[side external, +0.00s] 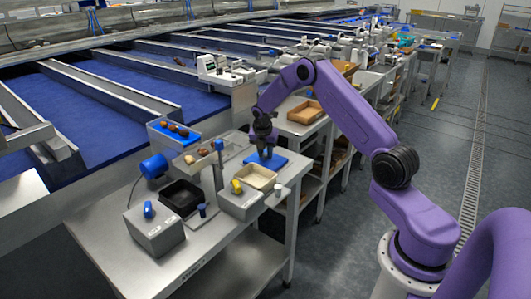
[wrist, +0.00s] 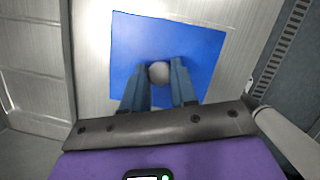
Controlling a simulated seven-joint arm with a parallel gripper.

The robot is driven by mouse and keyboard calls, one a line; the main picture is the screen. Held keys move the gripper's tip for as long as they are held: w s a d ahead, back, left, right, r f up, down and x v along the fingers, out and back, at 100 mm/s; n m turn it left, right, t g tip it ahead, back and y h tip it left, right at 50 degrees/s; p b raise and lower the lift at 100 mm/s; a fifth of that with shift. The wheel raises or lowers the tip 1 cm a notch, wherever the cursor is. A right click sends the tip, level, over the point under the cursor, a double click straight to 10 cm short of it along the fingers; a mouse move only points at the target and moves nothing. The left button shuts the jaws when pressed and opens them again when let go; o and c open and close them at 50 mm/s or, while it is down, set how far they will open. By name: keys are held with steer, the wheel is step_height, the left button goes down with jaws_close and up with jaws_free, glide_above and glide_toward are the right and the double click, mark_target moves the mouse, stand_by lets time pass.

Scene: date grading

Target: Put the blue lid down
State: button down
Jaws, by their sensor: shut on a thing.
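The blue lid (side external: 279,161) is a flat blue square at the right side of the steel table in the side external view. In the wrist view the lid (wrist: 205,45) fills the upper middle, with a round grey knob (wrist: 159,72) at its centre. My gripper (side external: 264,153) points down over the lid; in the wrist view its two fingers (wrist: 159,80) are shut on the knob, one on each side. The lid looks level and close to the table; I cannot tell whether its underside touches.
A cream-filled tray (side external: 276,177) stands just in front of the lid. A wooden tray (side external: 306,113) is behind.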

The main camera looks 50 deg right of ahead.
mark_target(263, 165)
steer(key=shift+f, duration=0.15)
steer(key=c, duration=0.9)
jaws_free()
steer(key=v, duration=1.2)
steer(key=s+a+r+m+y, duration=0.1)
steer(key=s+a+r, duration=0.1)
steer(key=s+a, duration=0.45)
steer(key=s+a+r+m, duration=0.2)
steer(key=s+a, duration=0.2)
steer(key=a, duration=0.5)
steer(key=s+a+r+m+y, duration=0.1)
steer(key=s+a+r, duration=0.1)
steer(key=s+a, duration=0.45)
steer(key=s+a+m, duration=0.1)
steer(key=s+m, duration=0.1)
steer(key=s, duration=0.5)
steer(key=s+a+m+y, duration=0.1)
steer(key=s, duration=0.7)
steer(key=s+a+m+g, duration=0.1)
steer(key=s+m, duration=0.1)
steer(key=s, duration=0.6)
steer(key=shift+s+a+r+m, duration=0.1)
steer(key=shift+s+a+m, duration=0.1)
steer(key=shift+a+m, duration=0.15)
